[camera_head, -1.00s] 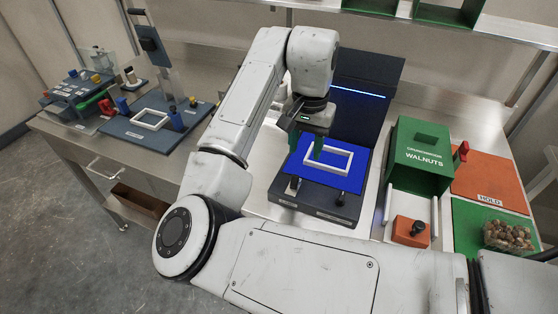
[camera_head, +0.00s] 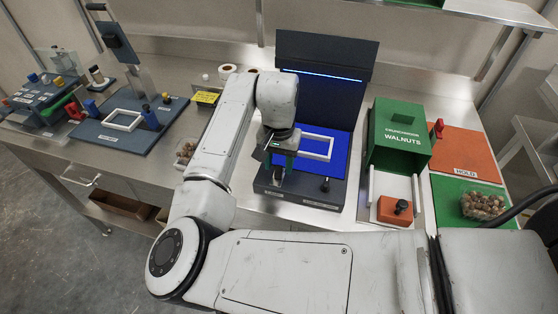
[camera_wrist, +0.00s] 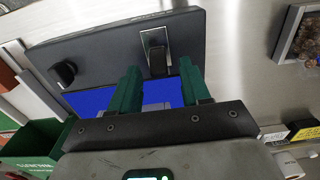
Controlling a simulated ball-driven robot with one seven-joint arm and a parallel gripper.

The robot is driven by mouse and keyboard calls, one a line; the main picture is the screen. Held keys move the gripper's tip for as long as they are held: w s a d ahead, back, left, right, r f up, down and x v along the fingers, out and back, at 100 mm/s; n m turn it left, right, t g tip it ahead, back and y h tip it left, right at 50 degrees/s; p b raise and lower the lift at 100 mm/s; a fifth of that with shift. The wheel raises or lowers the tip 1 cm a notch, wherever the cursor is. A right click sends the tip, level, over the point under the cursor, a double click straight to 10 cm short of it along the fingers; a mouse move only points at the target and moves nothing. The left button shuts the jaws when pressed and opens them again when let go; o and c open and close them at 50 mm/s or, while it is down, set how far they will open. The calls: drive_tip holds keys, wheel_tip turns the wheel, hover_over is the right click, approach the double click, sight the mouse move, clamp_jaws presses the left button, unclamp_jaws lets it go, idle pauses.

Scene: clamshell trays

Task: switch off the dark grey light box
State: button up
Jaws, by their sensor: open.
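The dark grey light box (camera_head: 292,197) stands on the bench with its tall back panel (camera_head: 320,65) raised. Its top (camera_head: 338,163) glows blue, and a bright blue strip crosses the back panel. A white frame (camera_head: 318,155) lies on the lit top. In the wrist view, a dark switch lever (camera_wrist: 157,58) sits in a silver plate on the box's dark edge, with a round black knob (camera_wrist: 63,73) to its left. My gripper (camera_head: 280,160) is over the left front of the box. Its green fingers (camera_wrist: 160,88) are apart and empty, with the lever just beyond them between their lines.
A green walnuts box (camera_head: 400,140) and an orange block with a black knob (camera_head: 394,210) stand right of the light box. A nut tray (camera_head: 185,150) and yellow label (camera_head: 206,98) lie to its left. Another dark station (camera_head: 120,135) stands further left.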

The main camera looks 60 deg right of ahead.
drive_tip(key=shift+f, duration=0.15)
drive_tip(key=shift+c, duration=0.3)
clamp_jaws()
